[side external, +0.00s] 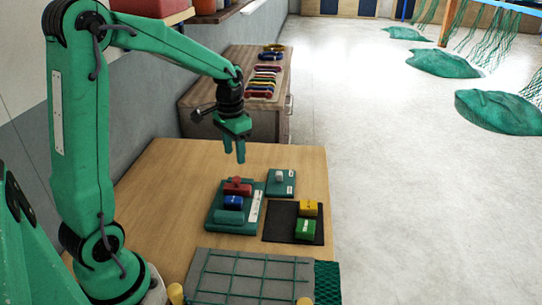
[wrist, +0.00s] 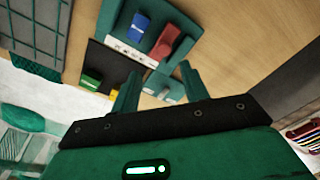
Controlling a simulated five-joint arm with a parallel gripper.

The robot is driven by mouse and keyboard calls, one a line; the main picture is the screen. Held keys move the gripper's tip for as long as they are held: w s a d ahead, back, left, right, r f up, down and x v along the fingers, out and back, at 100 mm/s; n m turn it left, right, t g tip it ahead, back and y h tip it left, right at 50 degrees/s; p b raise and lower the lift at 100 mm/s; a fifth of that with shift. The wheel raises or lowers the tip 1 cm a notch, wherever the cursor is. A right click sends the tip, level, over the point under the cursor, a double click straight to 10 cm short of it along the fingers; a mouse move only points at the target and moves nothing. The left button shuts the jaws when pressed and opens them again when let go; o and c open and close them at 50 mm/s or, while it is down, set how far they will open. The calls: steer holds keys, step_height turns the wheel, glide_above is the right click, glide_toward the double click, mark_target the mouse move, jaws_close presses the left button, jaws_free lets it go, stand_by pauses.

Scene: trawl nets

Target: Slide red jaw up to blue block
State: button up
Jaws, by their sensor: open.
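The red jaw (side external: 238,190) sits on a teal vise base (side external: 214,222) on the wooden table, with a small reddish knob on top. The blue block (side external: 233,202) sits on the same base, in front of the red jaw and behind a teal fixed jaw (side external: 229,217). In the wrist view a strip of teal base shows between the red jaw (wrist: 168,42) and the blue block (wrist: 139,27), so they look apart. My gripper (side external: 237,160) is open and empty, pointing down above and behind the red jaw. Its two fingers also show in the wrist view (wrist: 160,70).
A black mat (side external: 277,231) right of the vise holds a yellow block (side external: 309,208) and a green block (side external: 306,229). A small teal plate (side external: 273,191) with a grey knob lies behind the mat. A netted grey panel (side external: 215,285) is at the front. Table behind the vise is clear.

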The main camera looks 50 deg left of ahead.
mark_target(237, 178)
steer(key=shift+w+a+f, duration=0.25)
steer(key=shift+a+f, duration=0.15)
steer(key=shift+f, duration=0.15)
steer(key=shift+f, duration=3.9)
jaws_close()
